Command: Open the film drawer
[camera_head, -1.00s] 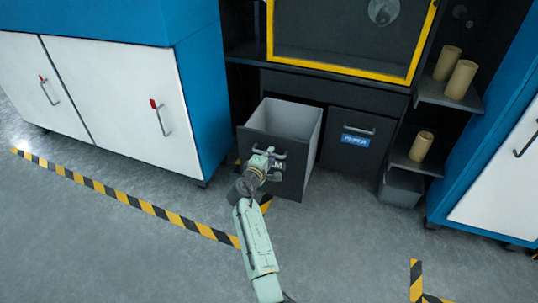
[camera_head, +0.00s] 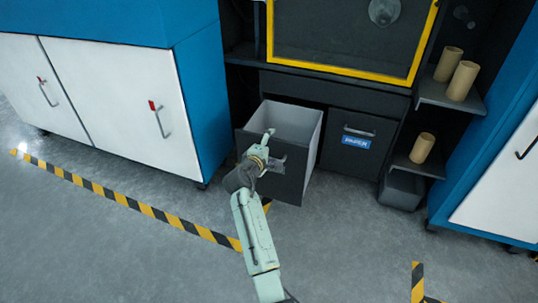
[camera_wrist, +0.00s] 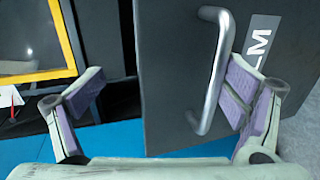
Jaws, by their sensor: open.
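The film drawer (camera_head: 285,182) is pulled out from the dark cabinet, and its light grey inside shows empty in the head view. Its dark front, with part of a label reading "LM" (camera_wrist: 262,38), fills much of the wrist view. The silver bar handle (camera_wrist: 217,72) lies between the open fingers of my gripper (camera_wrist: 165,90), close to the right finger, and I cannot tell if they touch. In the head view my gripper (camera_head: 267,138) is at the drawer front's upper edge and partly hides the front and handle.
A closed drawer labelled "PAPER" (camera_head: 352,153) is right of the film drawer. A blue cabinet with white doors (camera_head: 137,105) stands close on the left. Cardboard rolls (camera_head: 461,80) sit on shelves at right. Floor with striped tape (camera_head: 150,208) is clear in front.

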